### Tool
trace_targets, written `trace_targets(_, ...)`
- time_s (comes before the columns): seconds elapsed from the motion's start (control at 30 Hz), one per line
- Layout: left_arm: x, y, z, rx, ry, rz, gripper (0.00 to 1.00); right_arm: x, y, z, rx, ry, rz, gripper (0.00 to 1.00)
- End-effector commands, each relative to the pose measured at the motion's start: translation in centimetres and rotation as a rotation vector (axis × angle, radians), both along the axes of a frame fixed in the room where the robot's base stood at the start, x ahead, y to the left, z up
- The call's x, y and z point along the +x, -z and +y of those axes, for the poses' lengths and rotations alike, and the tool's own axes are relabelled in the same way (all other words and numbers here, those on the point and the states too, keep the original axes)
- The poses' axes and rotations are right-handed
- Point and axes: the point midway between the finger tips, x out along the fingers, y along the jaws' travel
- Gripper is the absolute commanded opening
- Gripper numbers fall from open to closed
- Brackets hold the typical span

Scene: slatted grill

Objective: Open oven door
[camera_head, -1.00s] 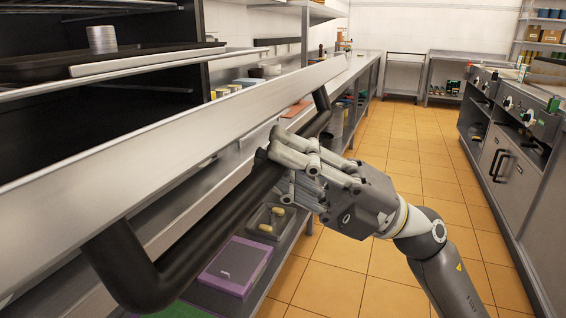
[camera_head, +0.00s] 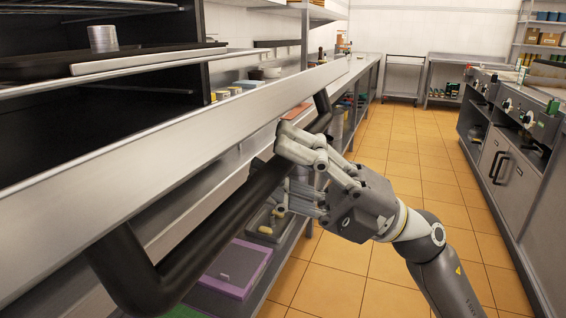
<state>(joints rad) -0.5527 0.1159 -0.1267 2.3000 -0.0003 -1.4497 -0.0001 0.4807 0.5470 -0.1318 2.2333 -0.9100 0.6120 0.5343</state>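The oven door (camera_head: 150,150) shows as a long steel panel running from the lower left towards the upper middle. Its thick black bar handle (camera_head: 215,225) stands out along its front. A dark gap shows behind the panel's top edge, so the door stands partly open. My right gripper (camera_head: 287,172) is at the far half of the handle, reaching in from the right. Its fingers are spread, the upper ones over the bar and a lower one beneath it. Exact contact with the bar cannot be told. My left gripper is not in view.
A dark tray (camera_head: 30,70) with a metal tin (camera_head: 102,39) sits above the door at left. Shelves with a purple box (camera_head: 235,268) lie below the handle. Counters (camera_head: 520,190) line the right side. The tiled floor (camera_head: 405,160) between is clear.

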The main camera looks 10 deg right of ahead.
Motion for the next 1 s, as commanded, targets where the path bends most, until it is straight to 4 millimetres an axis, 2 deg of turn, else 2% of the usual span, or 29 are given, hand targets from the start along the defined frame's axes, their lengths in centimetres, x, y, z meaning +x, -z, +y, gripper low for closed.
trace_targets(0.2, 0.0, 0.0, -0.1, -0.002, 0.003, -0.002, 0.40, 0.0, 0.1, -0.2, 0.000, 0.001, 0.000, 0.44)
trace_targets(0.37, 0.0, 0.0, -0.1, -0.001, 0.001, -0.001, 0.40, -0.1, 0.9, -1.4, 0.000, 0.001, 0.004, 0.44)
trace_targets(0.8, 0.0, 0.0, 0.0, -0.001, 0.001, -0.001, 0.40, -1.2, 5.1, -8.0, 0.001, 0.002, 0.004, 0.44)
trace_targets(1.0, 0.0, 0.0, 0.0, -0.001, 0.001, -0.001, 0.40, -1.6, 6.1, -9.7, 0.000, 0.000, 0.001, 0.44)
